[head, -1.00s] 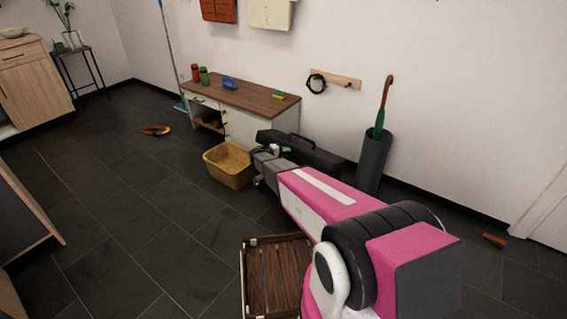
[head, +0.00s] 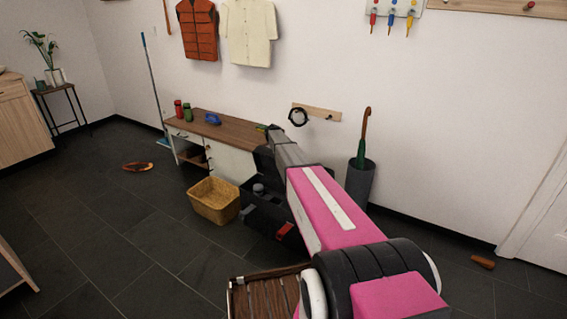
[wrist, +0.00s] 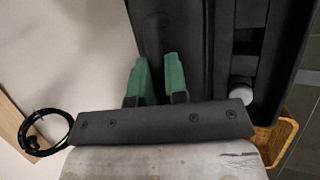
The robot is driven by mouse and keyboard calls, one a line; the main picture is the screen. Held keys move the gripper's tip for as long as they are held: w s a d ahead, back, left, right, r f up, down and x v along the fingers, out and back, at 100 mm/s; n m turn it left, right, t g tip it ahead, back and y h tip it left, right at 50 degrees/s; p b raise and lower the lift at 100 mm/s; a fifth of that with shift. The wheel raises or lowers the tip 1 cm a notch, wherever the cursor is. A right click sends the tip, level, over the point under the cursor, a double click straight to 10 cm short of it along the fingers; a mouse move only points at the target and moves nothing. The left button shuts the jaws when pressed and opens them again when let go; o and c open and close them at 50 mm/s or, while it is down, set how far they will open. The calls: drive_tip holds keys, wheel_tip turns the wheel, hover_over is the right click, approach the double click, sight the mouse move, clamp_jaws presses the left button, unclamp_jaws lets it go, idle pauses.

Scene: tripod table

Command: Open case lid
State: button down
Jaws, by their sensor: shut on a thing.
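The black case (head: 262,214) stands on the floor in front of the low cabinet, beside the basket. Its lid (head: 263,160) is raised at the back, and the inside shows, with a grey item (head: 258,190) in it. My arm covers part of the case and lid in the head view. In the wrist view, my gripper (wrist: 158,78) has its two green fingers shut around the dark handle (wrist: 153,38) of the lid (wrist: 192,40). The open case interior (wrist: 250,62) shows to the right of the lid, with a grey round item (wrist: 242,92).
A yellow basket (head: 214,201) stands left of the case. The cabinet (head: 230,157) is behind it, against the wall. An umbrella stand (head: 360,181) is to the right. A slatted wooden piece (head: 262,298) stands near my base. Floor at left is mostly clear.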

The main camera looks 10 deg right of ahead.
drive_tip(key=shift+g+y, duration=0.5)
drive_tip(key=shift+y, duration=0.1)
drive_tip(key=w+d, duration=0.2)
drive_tip(key=w, duration=0.1)
drive_tip(key=shift+d+f, duration=0.15)
drive_tip(key=shift+d, duration=0.25)
drive_tip(key=shift+w+d+f, duration=0.15)
drive_tip(key=shift+w+d, duration=0.45)
drive_tip(key=shift+d, duration=0.2)
drive_tip(key=c, duration=1.4)
unclamp_jaws()
drive_tip(key=v, duration=1)
drive_tip(key=shift+a+r, duration=0.15)
drive_tip(key=shift+r, duration=0.15)
